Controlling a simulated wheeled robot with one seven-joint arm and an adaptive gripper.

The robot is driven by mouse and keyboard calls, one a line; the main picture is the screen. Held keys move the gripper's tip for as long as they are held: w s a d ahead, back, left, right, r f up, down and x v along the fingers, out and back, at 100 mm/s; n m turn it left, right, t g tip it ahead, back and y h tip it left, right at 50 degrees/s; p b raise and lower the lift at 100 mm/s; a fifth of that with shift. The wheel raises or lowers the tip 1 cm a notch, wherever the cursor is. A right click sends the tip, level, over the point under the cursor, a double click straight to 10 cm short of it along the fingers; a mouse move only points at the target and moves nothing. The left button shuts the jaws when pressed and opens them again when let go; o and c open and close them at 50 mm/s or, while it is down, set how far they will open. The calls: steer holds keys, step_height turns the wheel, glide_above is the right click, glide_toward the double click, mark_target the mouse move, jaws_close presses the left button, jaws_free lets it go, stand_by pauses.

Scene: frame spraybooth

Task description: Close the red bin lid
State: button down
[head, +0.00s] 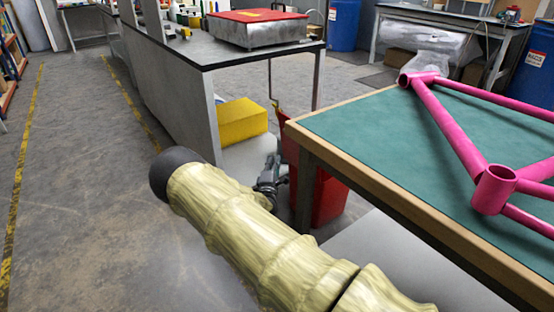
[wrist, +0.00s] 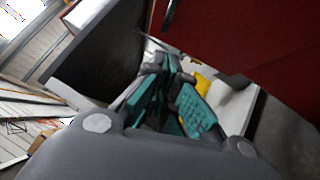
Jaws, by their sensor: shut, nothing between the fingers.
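The red bin (head: 328,196) stands on the floor behind the near corner of the green-topped table, which hides part of it. A narrow red part (head: 284,122) rises above the bin at its left, beside a thin dark rod; it looks like the raised lid, seen nearly edge-on. In the wrist view a large red surface (wrist: 245,35) fills the upper right, with a dark handle-like bar; I cannot tell whether it is lid or bin body. My gripper (head: 272,178) is beside the bin's left side, partly hidden by my arm. Its teal fingers (wrist: 168,75) are shut and empty, with no clear contact.
The green-topped table (head: 360,125) carries a pink frame (head: 450,125) and blocks the right. A grey bench (head: 185,75) stands behind the bin, with a yellow box (head: 242,120) beneath it. The floor at left is open.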

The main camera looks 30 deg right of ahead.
steer(key=w+d+r+b, duration=0.1)
steer(key=w+d+r, duration=0.2)
steer(key=w+d, duration=0.3)
steer(key=d, duration=0.2)
steer(key=shift+w+d+b, duration=0.25)
steer(key=shift+d+b, duration=0.1)
steer(key=shift+b, duration=0.05)
steer(key=shift+d+r, duration=0.15)
